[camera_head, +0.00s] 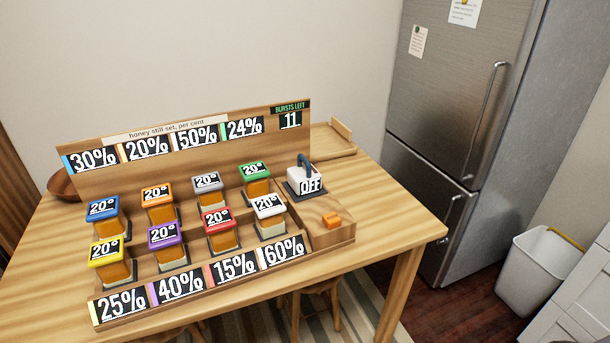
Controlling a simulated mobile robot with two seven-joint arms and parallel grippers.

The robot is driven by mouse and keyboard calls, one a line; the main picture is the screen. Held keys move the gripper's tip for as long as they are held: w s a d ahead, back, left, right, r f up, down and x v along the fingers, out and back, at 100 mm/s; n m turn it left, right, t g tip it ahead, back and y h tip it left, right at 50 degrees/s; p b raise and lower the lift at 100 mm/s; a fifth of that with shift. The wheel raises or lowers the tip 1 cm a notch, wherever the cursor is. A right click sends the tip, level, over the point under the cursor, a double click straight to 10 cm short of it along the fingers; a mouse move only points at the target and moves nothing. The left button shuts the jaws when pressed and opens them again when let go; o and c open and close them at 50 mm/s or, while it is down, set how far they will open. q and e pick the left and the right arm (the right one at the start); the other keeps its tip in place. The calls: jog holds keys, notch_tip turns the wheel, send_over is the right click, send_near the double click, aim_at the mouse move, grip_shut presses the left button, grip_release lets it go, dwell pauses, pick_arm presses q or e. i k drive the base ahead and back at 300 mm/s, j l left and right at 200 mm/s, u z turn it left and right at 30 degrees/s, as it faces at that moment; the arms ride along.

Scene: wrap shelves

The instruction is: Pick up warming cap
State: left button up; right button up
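What looks like the warming cap (304,181) is a white block marked "OFF" with a dark arched handle on top. It sits upright on a dark pad at the right end of the wooden rack (330,236). The handle stands clear above the block. Neither of my grippers shows in the head view, and nothing is touching the cap.
Several honey jars with coloured lids reading 20°, such as the green-lidded jar (256,181) and white-lidded jar (269,216), stand left of the cap. An orange block (332,219) lies in front. A wooden tray (335,142) is behind; a bowl (62,186) is left.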

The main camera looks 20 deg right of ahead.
aim_at(304, 172)
jog(key=i+l+u, duration=0.1)
jog(key=l, duration=1.05)
jog(key=l+u, duration=0.1)
jog(key=l, duration=1.05)
